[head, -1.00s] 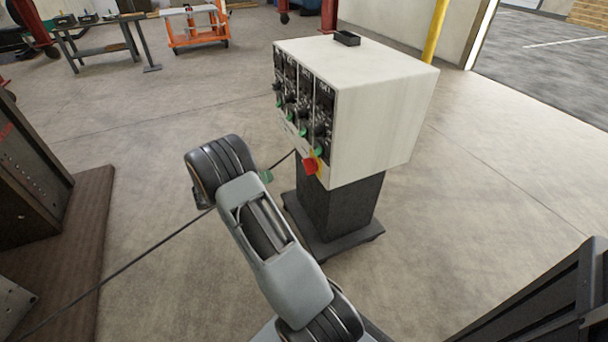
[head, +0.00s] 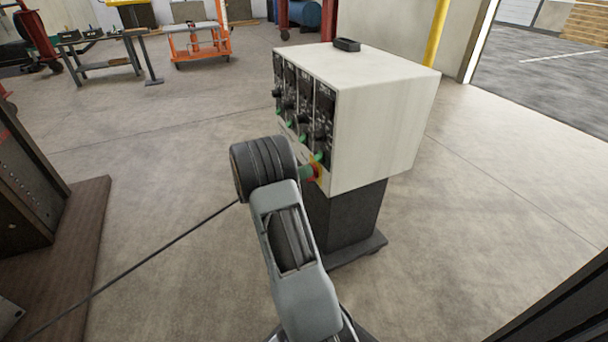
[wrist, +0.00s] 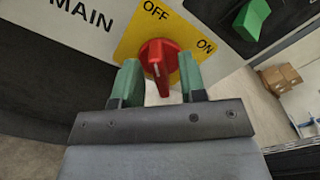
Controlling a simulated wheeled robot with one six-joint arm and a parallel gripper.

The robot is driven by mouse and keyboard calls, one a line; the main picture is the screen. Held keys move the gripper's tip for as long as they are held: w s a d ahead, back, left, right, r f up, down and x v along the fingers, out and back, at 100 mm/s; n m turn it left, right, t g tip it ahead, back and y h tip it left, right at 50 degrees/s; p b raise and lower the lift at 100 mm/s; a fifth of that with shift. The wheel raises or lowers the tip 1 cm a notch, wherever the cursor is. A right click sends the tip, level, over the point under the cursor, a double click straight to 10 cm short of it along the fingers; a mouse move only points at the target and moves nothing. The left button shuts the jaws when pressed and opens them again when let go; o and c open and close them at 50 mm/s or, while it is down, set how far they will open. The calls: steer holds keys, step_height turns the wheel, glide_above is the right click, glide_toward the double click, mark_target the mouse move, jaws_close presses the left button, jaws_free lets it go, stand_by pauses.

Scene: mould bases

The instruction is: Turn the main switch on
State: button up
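The main switch is a red rotary knob (wrist: 158,62) on a yellow plate (wrist: 135,42), with OFF above it and ON to its upper right. The word MAIN is printed left of the plate. The knob's grip runs nearly up and down, in line with OFF. My gripper (wrist: 160,82) is open, with one green finger on each side of the knob's lower part and gaps showing. In the head view, my gripper's green tip (head: 308,172) is at the lower front corner of the white control cabinet (head: 385,120), covering part of the knob.
The cabinet stands on a dark wheeled pedestal (head: 343,220). Its front has several black panels with green and black knobs; one green knob (wrist: 251,18) is close to the upper right of the switch. A cable (head: 150,260) crosses the floor at left. Floor around is mostly clear.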

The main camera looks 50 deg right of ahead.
jaws_close()
stand_by(0.4)
steer(key=shift+m, duration=0.3)
steer(key=m, duration=1.1)
steer(key=m+b, duration=0.1)
steer(key=m, duration=0.4)
steer(key=shift+s+a+f+m, duration=0.1)
steer(key=shift+s+m, duration=0.3)
steer(key=shift+m, duration=0.3)
